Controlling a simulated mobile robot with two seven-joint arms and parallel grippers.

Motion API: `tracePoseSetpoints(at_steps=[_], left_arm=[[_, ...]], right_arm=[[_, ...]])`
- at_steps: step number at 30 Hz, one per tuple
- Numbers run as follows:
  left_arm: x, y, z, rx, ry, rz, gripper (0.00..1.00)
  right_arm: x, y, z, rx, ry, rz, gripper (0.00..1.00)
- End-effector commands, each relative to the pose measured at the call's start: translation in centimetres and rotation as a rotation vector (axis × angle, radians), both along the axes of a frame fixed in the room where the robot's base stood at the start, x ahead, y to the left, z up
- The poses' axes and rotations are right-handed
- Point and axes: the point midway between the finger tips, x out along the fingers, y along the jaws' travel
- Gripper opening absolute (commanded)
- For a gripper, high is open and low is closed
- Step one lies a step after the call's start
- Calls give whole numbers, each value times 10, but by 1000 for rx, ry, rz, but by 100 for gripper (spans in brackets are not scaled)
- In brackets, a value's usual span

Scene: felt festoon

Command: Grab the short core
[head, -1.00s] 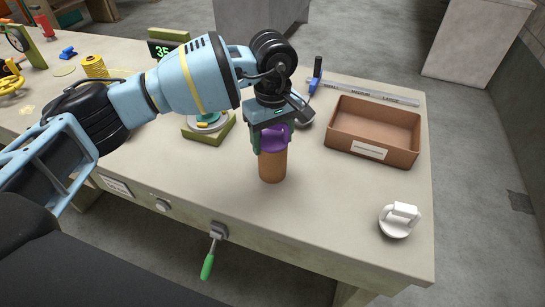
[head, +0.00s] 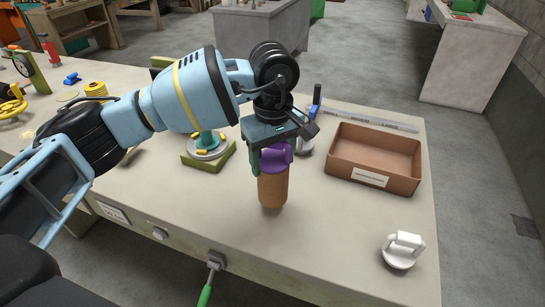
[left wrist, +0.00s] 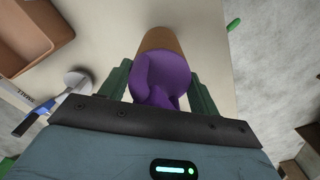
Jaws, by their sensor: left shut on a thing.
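The short core is a brown cylinder (head: 272,190) with a purple top (head: 277,157), upright over the front middle of the bench in the head view. It also shows in the left wrist view as a brown body (left wrist: 160,39) behind the purple top (left wrist: 163,75). My left gripper (head: 272,160) comes down from above, with its green fingers on either side of the purple top, shut on it. I cannot tell whether the core's base touches the bench. My right gripper is not in view.
A brown open tray (head: 346,172) stands to the right on the bench (head: 320,235). A white handled piece (head: 403,250) sits near the front right corner. A green-based stand (head: 195,160) is left of the core. A crank handle (head: 205,294) sticks out in front.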

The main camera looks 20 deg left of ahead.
Motion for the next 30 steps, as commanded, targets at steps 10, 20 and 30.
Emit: tracePoseSetpoints(at_steps=[10,20,30], left_arm=[[-59,-25,5,-1,-2,-7,25],[-118,-51,12,-1,-1,-3,25],[-134,-57,14,-1,-2,0,25]], right_arm=[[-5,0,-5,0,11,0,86],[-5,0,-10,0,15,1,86],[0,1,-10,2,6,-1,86]])
